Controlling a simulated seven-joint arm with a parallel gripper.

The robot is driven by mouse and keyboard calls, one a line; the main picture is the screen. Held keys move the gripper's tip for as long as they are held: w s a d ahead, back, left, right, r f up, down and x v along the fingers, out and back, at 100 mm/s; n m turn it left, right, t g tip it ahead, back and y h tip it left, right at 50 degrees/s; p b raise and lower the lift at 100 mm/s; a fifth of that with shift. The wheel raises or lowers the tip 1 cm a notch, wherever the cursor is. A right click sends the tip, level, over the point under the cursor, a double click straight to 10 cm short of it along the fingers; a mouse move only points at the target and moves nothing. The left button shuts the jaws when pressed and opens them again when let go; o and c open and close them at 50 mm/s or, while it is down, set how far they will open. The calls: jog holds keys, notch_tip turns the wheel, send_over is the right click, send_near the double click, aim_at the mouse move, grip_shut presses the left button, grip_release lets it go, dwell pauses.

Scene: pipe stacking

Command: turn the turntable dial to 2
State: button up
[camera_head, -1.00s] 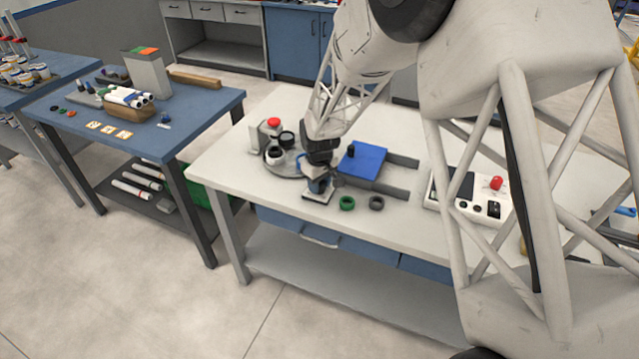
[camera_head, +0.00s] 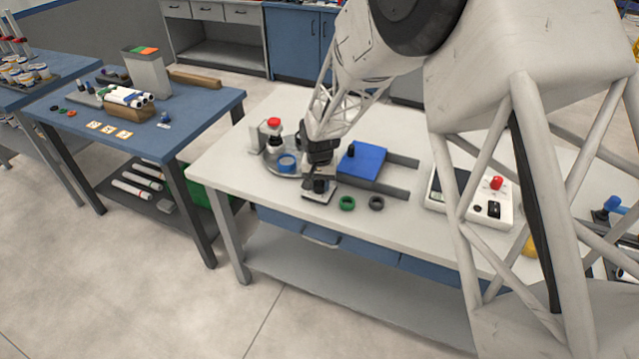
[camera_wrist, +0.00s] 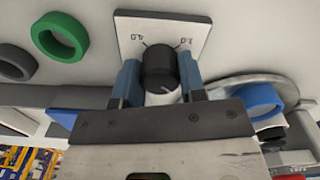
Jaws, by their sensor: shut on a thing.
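The black dial (camera_wrist: 159,66) stands on a white plate (camera_wrist: 128,32) with the marks 4.0 and 1.0 visible in the wrist view. A pale pointer line shows on the knob's near side; other marks are hidden. My gripper (camera_wrist: 159,72) is shut on the dial, one blue finger on each side. In the head view my gripper (camera_head: 320,184) is at the dial's plate (camera_head: 318,197) near the table's front edge. The round metal turntable (camera_head: 271,168) is just left of it, carrying a blue ring (camera_head: 287,163) and other parts partly hidden by my arm.
A green ring (camera_head: 347,203) and a dark ring (camera_head: 376,203) lie right of the dial. A blue block (camera_head: 362,163) on grey rails stands behind them. A control box (camera_head: 495,205) stands further right.

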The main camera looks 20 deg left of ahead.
aim_at(320, 182)
jog(key=shift+m, duration=0.4)
jog(key=o, duration=0.9)
jog(key=shift+r, duration=0.1)
jog(key=shift+r, duration=3.85)
